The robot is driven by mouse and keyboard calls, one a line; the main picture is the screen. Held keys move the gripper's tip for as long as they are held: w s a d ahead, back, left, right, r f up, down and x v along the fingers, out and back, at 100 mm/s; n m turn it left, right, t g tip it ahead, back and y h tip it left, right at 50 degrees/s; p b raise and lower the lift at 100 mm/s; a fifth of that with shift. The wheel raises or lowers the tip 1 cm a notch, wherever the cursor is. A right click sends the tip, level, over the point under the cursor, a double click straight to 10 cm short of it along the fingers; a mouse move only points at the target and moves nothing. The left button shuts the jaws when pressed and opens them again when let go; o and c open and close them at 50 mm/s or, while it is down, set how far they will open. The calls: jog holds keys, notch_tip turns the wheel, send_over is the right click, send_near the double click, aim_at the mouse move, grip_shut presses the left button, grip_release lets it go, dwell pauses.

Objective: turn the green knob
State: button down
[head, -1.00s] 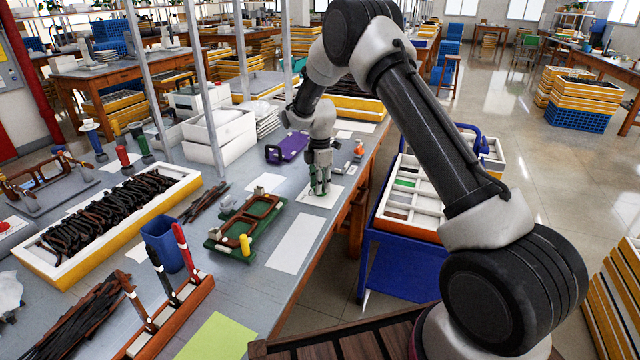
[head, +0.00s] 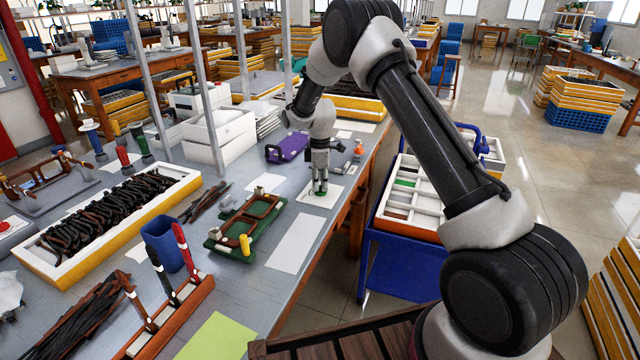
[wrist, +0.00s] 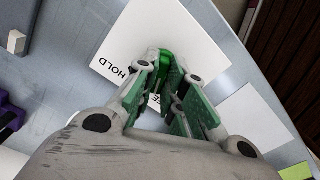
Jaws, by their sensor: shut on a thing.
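The green knob (wrist: 171,68) shows between my fingertips in the wrist view, over a white sheet with printed words, of which "HOLD" is readable. In the head view a little of its green base (head: 319,193) shows under my fingers, on the white sheet (head: 331,199) near the table's right edge. My gripper (head: 320,186) points down over it and is shut on the knob; it also shows in the wrist view (wrist: 168,82). The fingers hide most of the knob, so its turn angle cannot be told.
A purple clamp-like thing (head: 288,147) stands behind and left of my gripper. A small orange-topped item (head: 358,148) is behind and right. A green fixture with brown frames (head: 249,223) lies to the front left. Blank white paper (head: 296,242) lies in front.

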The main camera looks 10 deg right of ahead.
jog(key=m, duration=0.7)
jog(key=shift+w, duration=0.1)
jog(key=m, duration=0.6)
jog(key=shift+d+r+m, duration=0.1)
jog(key=shift+m, duration=0.3)
jog(key=c, duration=1.5)
grip_release()
notch_tip(320, 180, up, 12)
